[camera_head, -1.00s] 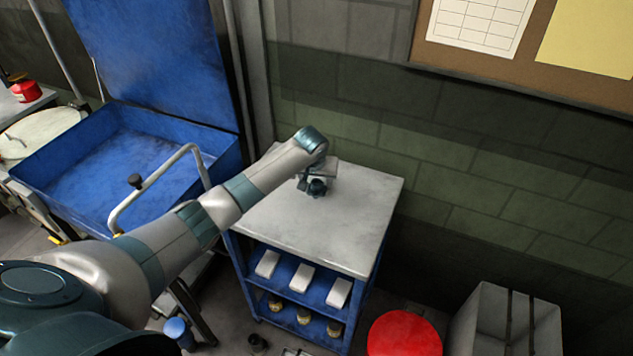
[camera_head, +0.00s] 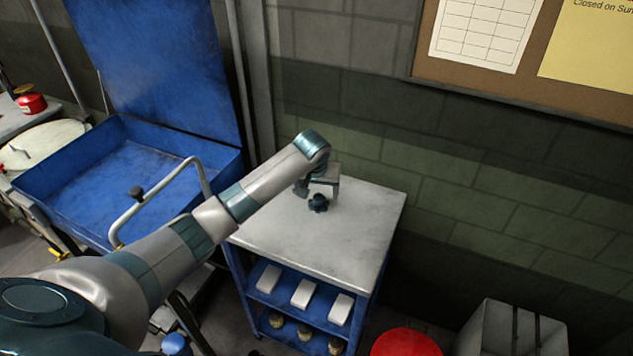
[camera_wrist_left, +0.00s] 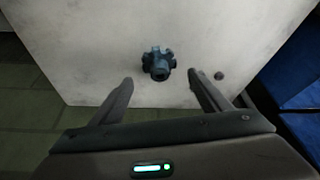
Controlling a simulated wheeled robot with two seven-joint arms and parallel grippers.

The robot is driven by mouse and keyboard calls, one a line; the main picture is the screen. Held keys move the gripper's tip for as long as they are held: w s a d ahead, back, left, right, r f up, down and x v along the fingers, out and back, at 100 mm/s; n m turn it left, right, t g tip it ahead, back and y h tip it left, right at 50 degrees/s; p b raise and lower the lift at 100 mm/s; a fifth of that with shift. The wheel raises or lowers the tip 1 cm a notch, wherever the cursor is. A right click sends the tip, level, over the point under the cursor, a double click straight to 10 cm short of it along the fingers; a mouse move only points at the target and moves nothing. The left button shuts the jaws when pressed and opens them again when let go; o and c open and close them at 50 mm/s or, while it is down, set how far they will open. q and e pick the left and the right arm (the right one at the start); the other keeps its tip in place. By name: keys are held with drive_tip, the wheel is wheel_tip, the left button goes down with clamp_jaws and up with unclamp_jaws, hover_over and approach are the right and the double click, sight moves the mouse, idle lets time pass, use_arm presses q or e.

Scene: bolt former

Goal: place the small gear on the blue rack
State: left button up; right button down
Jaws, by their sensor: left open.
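The small gear (camera_head: 318,203), dark blue-grey with stubby teeth, sits on the pale top of the blue rack (camera_head: 290,228). My left gripper (camera_head: 325,191) is just beyond the gear, open and apart from it. In the left wrist view the gear (camera_wrist_left: 159,63) lies ahead of the spread fingertips (camera_wrist_left: 160,79), centred between them with nothing in the grip. The rack top (camera_wrist_left: 95,45) fills much of that view. My right gripper is not in view.
A large blue bin (camera_head: 130,165) with a raised lid and a bent grey handle stands left of the rack. White boxes (camera_head: 303,293) sit on the rack's shelf. A red round-topped object (camera_head: 405,343) and a grey bin (camera_head: 505,335) stand at right. The rack's front top is clear.

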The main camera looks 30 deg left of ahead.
use_arm(q)
drive_tip(key=a+b+v, duration=0.1)
drive_tip(key=v, duration=0.6)
drive_tip(key=shift+d+r, duration=0.25)
drive_tip(key=shift+d, duration=0.3)
drive_tip(key=shift+s, duration=0.1)
drive_tip(key=shift+s+f, duration=0.1)
